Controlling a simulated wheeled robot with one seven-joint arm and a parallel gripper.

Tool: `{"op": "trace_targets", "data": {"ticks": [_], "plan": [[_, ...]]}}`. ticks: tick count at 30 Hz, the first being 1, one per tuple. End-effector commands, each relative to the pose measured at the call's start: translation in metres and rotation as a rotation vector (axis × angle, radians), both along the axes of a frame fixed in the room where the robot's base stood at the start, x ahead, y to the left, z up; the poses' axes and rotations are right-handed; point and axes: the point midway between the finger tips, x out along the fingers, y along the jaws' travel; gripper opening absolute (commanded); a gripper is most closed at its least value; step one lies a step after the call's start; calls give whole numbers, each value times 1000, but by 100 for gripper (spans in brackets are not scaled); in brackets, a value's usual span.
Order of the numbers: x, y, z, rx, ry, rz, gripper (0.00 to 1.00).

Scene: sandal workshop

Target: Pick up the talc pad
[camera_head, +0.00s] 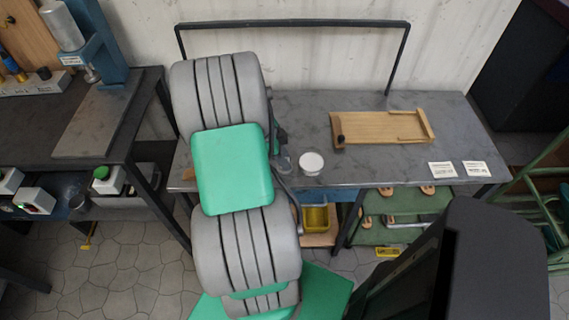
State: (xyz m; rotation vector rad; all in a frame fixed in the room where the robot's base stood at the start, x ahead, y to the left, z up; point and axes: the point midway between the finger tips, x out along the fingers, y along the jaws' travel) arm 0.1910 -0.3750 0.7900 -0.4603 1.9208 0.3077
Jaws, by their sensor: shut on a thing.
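My arm, grey with a green middle part, fills the left centre of the view and covers part of the workbench (380,165). Only a dark edge of my gripper (280,138) shows, at the right side of the green part. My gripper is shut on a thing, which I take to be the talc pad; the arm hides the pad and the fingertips.
A wooden tray (375,127) lies at the back of the bench. Two white cards (442,169) (476,168) lie at the right front. A yellow bin (315,218) and soles on a green shelf (405,204) sit below. A bar frame (300,23) rises behind. The bench's middle front is clear.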

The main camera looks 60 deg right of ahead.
Motion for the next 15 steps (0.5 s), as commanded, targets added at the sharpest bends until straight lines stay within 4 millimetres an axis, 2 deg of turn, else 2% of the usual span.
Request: {"op": "trace_targets", "data": {"ticks": [5, 8, 11, 15], "plan": [[0, 0, 4, -1, 0, 0, 0], [1, -1, 14, -4, -2, 1, 0], [1, -1, 31, -4, -2, 1, 0], [-24, 14, 68, -8, -5, -2, 0]]}}
